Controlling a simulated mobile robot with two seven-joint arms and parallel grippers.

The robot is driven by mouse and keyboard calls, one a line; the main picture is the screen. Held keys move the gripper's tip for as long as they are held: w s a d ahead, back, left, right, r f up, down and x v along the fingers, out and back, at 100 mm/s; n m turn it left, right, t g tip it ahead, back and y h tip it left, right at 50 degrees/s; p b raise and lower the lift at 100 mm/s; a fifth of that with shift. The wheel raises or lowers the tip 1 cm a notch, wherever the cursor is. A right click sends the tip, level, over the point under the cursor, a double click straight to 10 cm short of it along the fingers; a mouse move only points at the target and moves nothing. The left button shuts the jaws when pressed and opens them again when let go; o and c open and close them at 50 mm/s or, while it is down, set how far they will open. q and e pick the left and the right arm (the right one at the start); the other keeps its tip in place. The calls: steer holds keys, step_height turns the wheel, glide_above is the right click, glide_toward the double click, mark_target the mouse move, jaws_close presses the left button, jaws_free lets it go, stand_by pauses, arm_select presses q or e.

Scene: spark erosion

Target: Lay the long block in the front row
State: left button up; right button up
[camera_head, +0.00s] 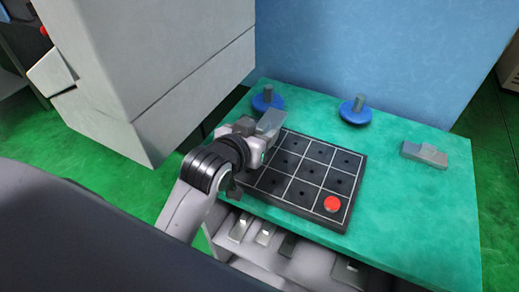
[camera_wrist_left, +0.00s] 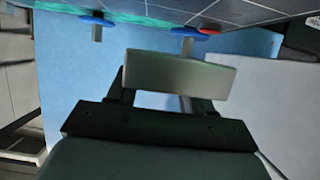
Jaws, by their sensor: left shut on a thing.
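My left gripper (camera_head: 258,136) is shut on a long grey block (camera_head: 270,122), above the back left part of the black board (camera_head: 300,212). In the left wrist view the long grey block (camera_wrist_left: 180,75) lies across both fingertips of the gripper (camera_wrist_left: 158,100). The board has a grid of white lines with a dark hole in each visible cell. A red disc (camera_head: 332,204) sits in the front right cell of the board. The arm and gripper hide the board's left side. I cannot tell whether the block touches the board. My right gripper is not in view.
Two blue discs with grey posts (camera_head: 267,99) (camera_head: 356,111) stand behind the board on the green table (camera_head: 410,215). A stepped grey block (camera_head: 424,153) lies at right. Several pieces lie on a lower shelf (camera_head: 313,270). A grey cabinet (camera_head: 170,60) stands left.

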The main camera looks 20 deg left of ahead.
arm_select(q)
steer(key=shift+f+b, duration=0.35)
steer(key=shift+f, duration=2)
steer(key=shift+f, duration=0.2)
steer(key=o, duration=1.4)
steer(key=shift+f, duration=0.1)
steer(key=shift+c, duration=0.2)
